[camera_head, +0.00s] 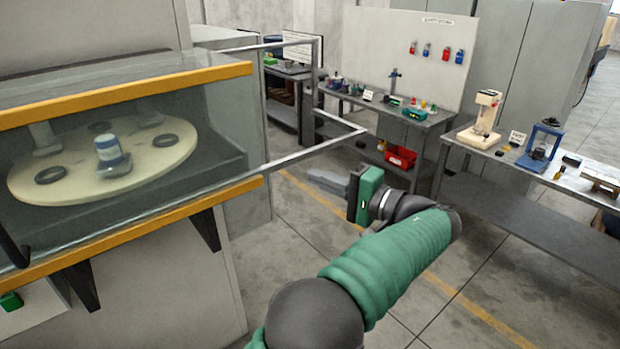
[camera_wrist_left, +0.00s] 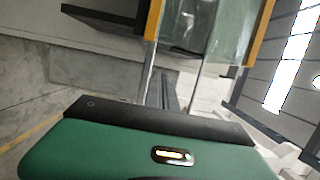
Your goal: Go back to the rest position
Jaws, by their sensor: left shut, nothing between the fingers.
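My left gripper (camera_head: 328,182) is at the middle of the head view, at the end of my green-sleeved arm. It is shut and empty, pointing left towards the glass-sided cabinet (camera_head: 226,112). It hangs in free air, just below the end of a grey metal frame that sticks out from the cabinet. In the left wrist view, the green gripper body fills the bottom and the thin closed fingers (camera_wrist_left: 168,92) point towards the cabinet. My right gripper is not in view.
The grey frame (camera_head: 345,134) juts out close to my gripper. Workbenches (camera_head: 545,175) with tools stand behind and to the right. The floor between is clear.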

